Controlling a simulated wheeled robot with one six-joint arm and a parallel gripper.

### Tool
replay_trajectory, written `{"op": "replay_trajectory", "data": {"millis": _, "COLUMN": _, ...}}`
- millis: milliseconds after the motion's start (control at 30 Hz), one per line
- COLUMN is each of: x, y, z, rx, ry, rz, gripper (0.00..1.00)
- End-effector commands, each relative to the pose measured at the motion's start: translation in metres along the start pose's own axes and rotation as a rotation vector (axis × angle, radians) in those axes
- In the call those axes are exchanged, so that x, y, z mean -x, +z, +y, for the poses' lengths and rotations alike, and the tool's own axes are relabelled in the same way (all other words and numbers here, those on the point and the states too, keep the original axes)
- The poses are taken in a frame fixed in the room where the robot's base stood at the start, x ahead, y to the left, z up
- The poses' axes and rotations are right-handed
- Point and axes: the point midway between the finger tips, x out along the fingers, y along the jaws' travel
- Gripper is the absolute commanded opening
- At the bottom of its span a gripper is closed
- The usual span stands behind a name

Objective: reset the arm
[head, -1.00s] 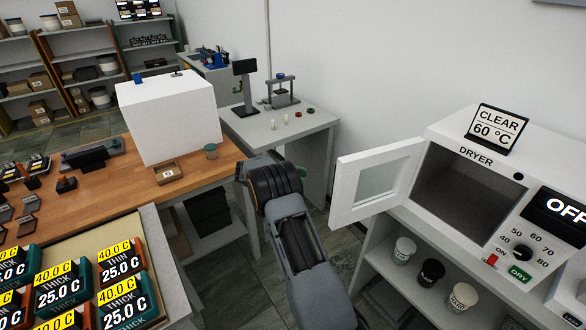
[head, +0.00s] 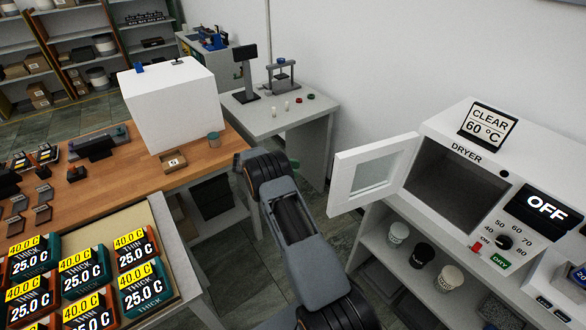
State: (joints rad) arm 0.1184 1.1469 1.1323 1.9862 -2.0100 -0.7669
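My arm shows in the head view, rising from the bottom edge to a dark joint in the middle of the picture. It stands over the floor gap between the wooden bench (head: 188,183) and the dryer (head: 445,135). My gripper does not show in this view, so I cannot see its fingers or whether it holds anything.
The dryer's white door (head: 366,176) hangs open to the right of my arm, and its display reads OFF. Several cups stand on the shelf below. Labelled boxes (head: 82,270) sit at lower left. A white box (head: 172,105) and a small pot (head: 214,139) stand on the bench.

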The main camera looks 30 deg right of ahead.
Motion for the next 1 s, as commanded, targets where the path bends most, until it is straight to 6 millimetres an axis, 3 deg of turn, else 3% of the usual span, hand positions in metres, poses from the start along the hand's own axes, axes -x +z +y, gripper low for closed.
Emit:
{"op": "replay_trajectory", "data": {"millis": 367, "x": 0.000, "y": 0.003, "z": -0.003, "rx": -0.027, "ry": -0.015, "rz": -0.016, "gripper": 0.39}}
{"op": "replay_trajectory", "data": {"millis": 467, "x": 0.002, "y": 0.014, "z": -0.020, "rx": -0.081, "ry": -0.107, "rz": -0.081, "gripper": 0.39}}
{"op": "replay_trajectory", "data": {"millis": 633, "x": 0.016, "y": 0.053, "z": -0.071, "rx": -0.153, "ry": -0.491, "rz": -0.233, "gripper": 0.39}}
{"op": "replay_trajectory", "data": {"millis": 733, "x": 0.045, "y": 0.059, "z": -0.100, "rx": -0.158, "ry": -0.782, "rz": -0.374, "gripper": 0.39}}
{"op": "replay_trajectory", "data": {"millis": 833, "x": 0.087, "y": 0.050, "z": -0.111, "rx": -0.115, "ry": -1.066, "rz": -0.533, "gripper": 0.39}}
{"op": "replay_trajectory", "data": {"millis": 933, "x": 0.133, "y": 0.034, "z": -0.098, "rx": -0.014, "ry": -1.328, "rz": -0.697, "gripper": 0.39}}
{"op": "replay_trajectory", "data": {"millis": 1000, "x": 0.160, "y": 0.019, "z": -0.075, "rx": 0.097, "ry": -1.494, "rz": -0.806, "gripper": 0.39}}
